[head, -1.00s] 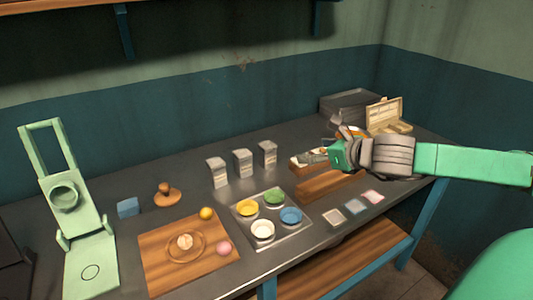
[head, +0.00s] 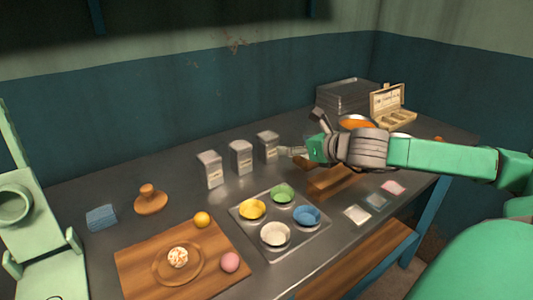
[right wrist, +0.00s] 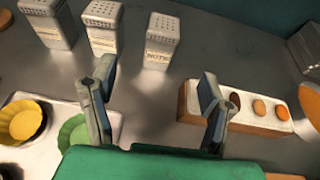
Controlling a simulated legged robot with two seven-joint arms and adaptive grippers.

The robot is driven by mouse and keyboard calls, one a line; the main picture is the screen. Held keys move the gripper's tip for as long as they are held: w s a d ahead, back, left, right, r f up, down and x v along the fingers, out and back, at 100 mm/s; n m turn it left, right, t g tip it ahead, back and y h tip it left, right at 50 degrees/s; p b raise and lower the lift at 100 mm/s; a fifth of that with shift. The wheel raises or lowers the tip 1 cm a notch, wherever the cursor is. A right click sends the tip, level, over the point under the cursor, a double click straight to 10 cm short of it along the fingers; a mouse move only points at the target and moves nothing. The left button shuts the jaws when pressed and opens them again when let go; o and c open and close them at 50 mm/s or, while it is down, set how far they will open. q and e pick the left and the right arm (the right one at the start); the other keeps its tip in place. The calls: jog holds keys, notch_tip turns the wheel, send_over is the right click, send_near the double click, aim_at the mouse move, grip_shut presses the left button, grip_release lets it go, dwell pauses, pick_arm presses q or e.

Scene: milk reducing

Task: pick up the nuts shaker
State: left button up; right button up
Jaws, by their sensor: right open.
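Three grey shakers with perforated tops stand in a row at the back of the table. The rightmost one, the nuts shaker (head: 267,147), stands upright. In the right wrist view the nuts shaker (right wrist: 161,42) shows a label that seems to read "NUTS", and it lies ahead of the gap between my fingers. My right gripper (head: 301,135) is open and empty, just right of the nuts shaker. In the right wrist view its two fingers (right wrist: 157,80) are spread apart, short of the shaker. My left gripper is not in view.
The middle shaker (head: 241,158) and left shaker (head: 210,170) stand close to the left. A metal tray (head: 300,240) with coloured cups lies in front. A wooden board (head: 140,265) lies front left.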

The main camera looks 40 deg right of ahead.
aim_at(273, 144)
jog(key=b+x, duration=0.3)
jog(key=x, duration=0.3)
jog(key=shift+f, duration=0.15)
jog(key=shift+w+d+f, duration=0.2)
jog(key=shift+w+d, duration=0.2)
jog(key=shift+w+f+b, duration=0.1)
jog(key=shift+w+b, duration=0.1)
jog(key=shift+b, duration=0.15)
jog(key=b+x, duration=0.1)
jog(key=x, duration=0.1)
jog(key=a+b+x, duration=0.1)
jog(key=x, duration=0.1)
jog(key=shift+w+d+f, duration=0.1)
jog(key=shift+w, duration=0.15)
jog(key=shift+d, duration=0.25)
jog(key=shift+d, duration=0.1)
jog(key=shift+c, duration=1.3)
jog(key=shift+f, duration=0.1)
jog(key=c, duration=1.1)
jog(key=shift+c, duration=0.2)
